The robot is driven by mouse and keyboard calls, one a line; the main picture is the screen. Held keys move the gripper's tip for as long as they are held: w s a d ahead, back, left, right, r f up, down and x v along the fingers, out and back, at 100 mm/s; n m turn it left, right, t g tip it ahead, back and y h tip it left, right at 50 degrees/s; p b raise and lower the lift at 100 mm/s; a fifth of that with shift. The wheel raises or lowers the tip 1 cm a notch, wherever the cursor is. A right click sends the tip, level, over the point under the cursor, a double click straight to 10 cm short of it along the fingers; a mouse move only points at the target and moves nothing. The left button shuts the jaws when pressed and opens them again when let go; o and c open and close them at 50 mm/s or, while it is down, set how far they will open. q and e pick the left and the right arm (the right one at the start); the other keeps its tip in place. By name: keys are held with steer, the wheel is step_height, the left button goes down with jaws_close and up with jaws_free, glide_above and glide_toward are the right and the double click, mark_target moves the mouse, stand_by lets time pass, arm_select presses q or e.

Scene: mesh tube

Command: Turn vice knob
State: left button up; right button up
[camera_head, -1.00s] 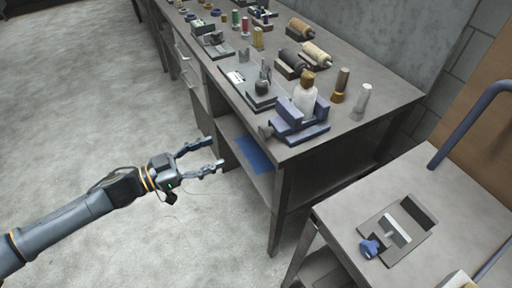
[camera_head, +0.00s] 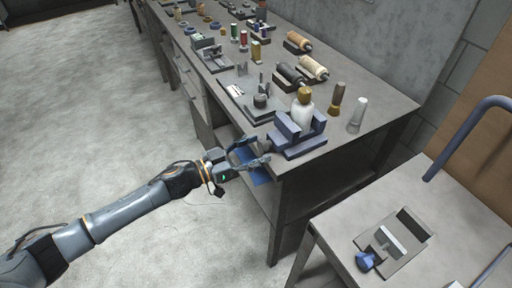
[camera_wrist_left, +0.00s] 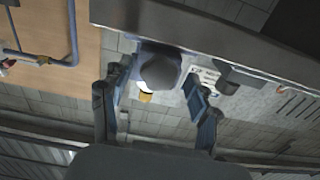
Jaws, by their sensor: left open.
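A blue vice (camera_head: 300,140) is mounted at the near corner of the workbench, with a white bottle with a gold cap (camera_head: 303,110) in its jaws. Its dark round knob (camera_head: 264,146) sticks out to the left over the bench edge. My left gripper (camera_head: 262,152) is open at the knob, its fingers on either side. In the left wrist view, the knob (camera_wrist_left: 162,70) shows between the two spread fingers (camera_wrist_left: 160,98). I cannot tell if either finger touches it. My right gripper is not in view.
The workbench (camera_head: 335,165) holds several spools, tools and small cylinders behind the vice. A lower table (camera_head: 440,210) at the right carries a grey clamp-like fixture (camera_head: 400,245) with a blue knob (camera_head: 366,261). A blue sheet lies on the shelf below. The floor at left is clear.

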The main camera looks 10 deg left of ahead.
arm_select(q)
steer(key=shift+d, duration=0.1)
steer(key=c, duration=1.2)
steer(key=shift+m, duration=0.3)
steer(key=m, duration=0.2)
steer(key=shift+w+m, duration=0.1)
steer(key=shift+m, duration=2)
